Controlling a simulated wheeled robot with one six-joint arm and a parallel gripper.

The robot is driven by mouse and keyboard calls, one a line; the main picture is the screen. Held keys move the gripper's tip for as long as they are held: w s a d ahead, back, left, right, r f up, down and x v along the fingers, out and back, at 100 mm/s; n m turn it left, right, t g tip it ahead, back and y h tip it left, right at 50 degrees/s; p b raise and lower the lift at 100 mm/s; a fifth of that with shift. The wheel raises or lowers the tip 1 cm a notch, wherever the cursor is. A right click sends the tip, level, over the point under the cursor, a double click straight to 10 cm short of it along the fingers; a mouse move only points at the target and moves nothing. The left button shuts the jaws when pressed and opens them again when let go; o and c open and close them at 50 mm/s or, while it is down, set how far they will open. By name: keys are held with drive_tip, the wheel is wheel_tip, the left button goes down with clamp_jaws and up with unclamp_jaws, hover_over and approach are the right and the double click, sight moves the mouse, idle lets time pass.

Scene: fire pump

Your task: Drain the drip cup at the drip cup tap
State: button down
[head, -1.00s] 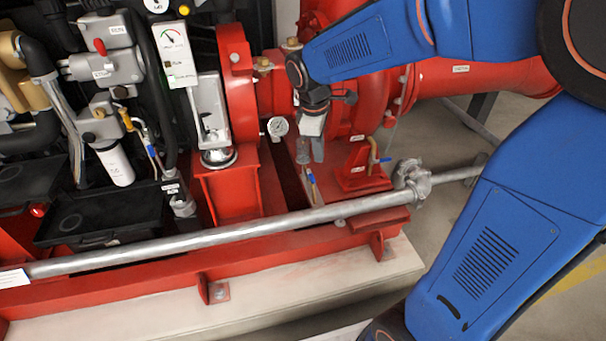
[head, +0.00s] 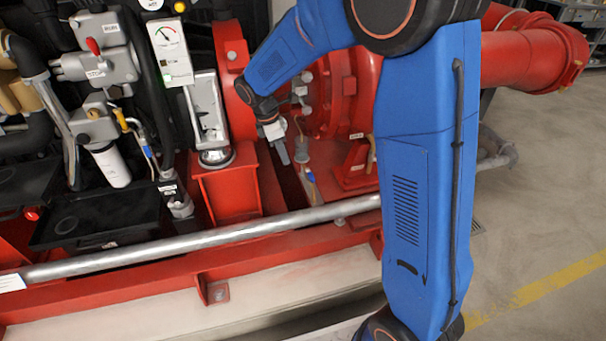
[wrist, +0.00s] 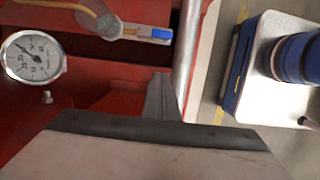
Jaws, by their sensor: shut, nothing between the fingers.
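The drip cup (head: 301,152) is a small clear cup low beside the red pump, just right of my gripper (head: 284,158) in the head view. It also shows at the top of the wrist view (wrist: 108,24). The drip cup tap (head: 310,177) has a blue handle below the cup; in the wrist view the handle (wrist: 158,33) points right, away from the cup. My gripper is shut and empty, with its fingers pointing down. In the wrist view its fingertips (wrist: 160,82) are apart from the handle. I cannot tell whether liquid is in the cup.
A pressure gauge (wrist: 33,55) is at the left of the wrist view. A silver pipe (head: 240,234) runs along the front of the red base frame. Another blue-handled valve (head: 149,152) is by the white filter at the left. Open floor (head: 540,220) lies at the right.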

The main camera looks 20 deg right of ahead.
sight(310, 175)
drive_tip(key=d+f, duration=0.6)
drive_tip(key=f, duration=0.3)
drive_tip(key=shift+d+f, duration=0.2)
drive_tip(key=shift+f, duration=0.1)
idle(0.3)
